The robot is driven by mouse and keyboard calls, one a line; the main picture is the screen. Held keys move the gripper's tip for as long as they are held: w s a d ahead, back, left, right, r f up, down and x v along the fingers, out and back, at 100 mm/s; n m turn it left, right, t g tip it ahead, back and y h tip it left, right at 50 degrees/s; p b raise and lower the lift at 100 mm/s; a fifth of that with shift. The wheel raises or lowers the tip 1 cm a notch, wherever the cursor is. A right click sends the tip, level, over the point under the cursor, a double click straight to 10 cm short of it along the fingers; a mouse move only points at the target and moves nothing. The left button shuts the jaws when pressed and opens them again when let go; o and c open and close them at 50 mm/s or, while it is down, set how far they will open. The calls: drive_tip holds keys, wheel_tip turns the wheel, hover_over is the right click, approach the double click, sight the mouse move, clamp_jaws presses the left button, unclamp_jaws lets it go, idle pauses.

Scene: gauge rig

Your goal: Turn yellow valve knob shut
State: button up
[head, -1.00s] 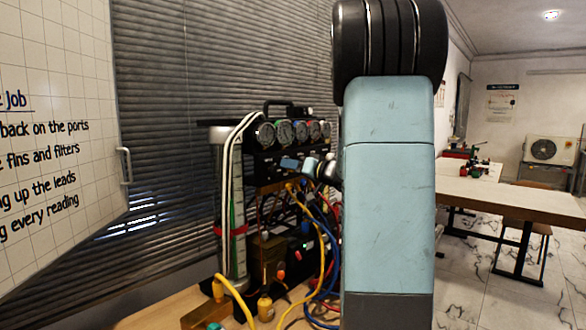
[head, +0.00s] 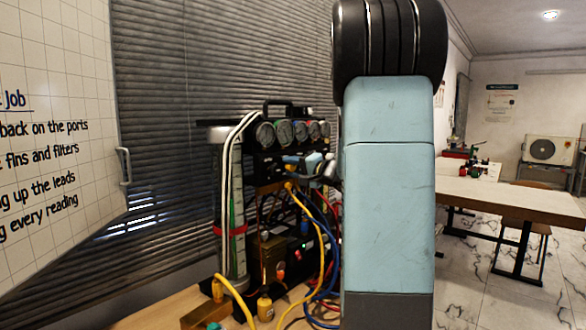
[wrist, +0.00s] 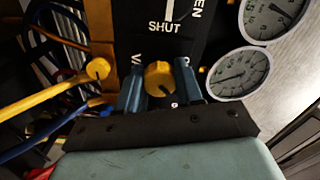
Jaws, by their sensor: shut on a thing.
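The yellow valve knob (wrist: 159,77) sits on the black panel of the gauge rig in the wrist view. My gripper (wrist: 158,86) has one blue finger on each side of the knob and is shut on it. The printed word SHUT and part of another word, ending in EN, show on the panel (wrist: 148,45) above it. The lower part of the knob's label is hidden by my gripper. In the head view my gripper (head: 306,165) reaches the front of the rig (head: 262,170); my own arm hides the rig's right side.
Round gauges (wrist: 238,72) are right of the knob in the wrist view. A yellow hose (wrist: 50,99) and other hoses run at left. In the head view, yellow and blue hoses (head: 325,250) hang before the rig. A wooden table (head: 510,193) stands farther right.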

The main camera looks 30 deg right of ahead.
drive_tip(key=m, duration=0.4)
drive_tip(key=shift+d+f+m, duration=0.15)
drive_tip(key=shift+f+m, duration=0.05)
drive_tip(key=shift+m, duration=0.1)
drive_tip(key=shift+f+m, duration=0.1)
drive_tip(key=shift+m, duration=1.9)
drive_tip(key=o, duration=0.9)
drive_tip(key=shift+c, duration=0.2)
drive_tip(key=shift+o, duration=0.9)
drive_tip(key=shift+s, duration=0.15)
drive_tip(key=v, duration=1.3)
drive_tip(key=shift+s, duration=0.25)
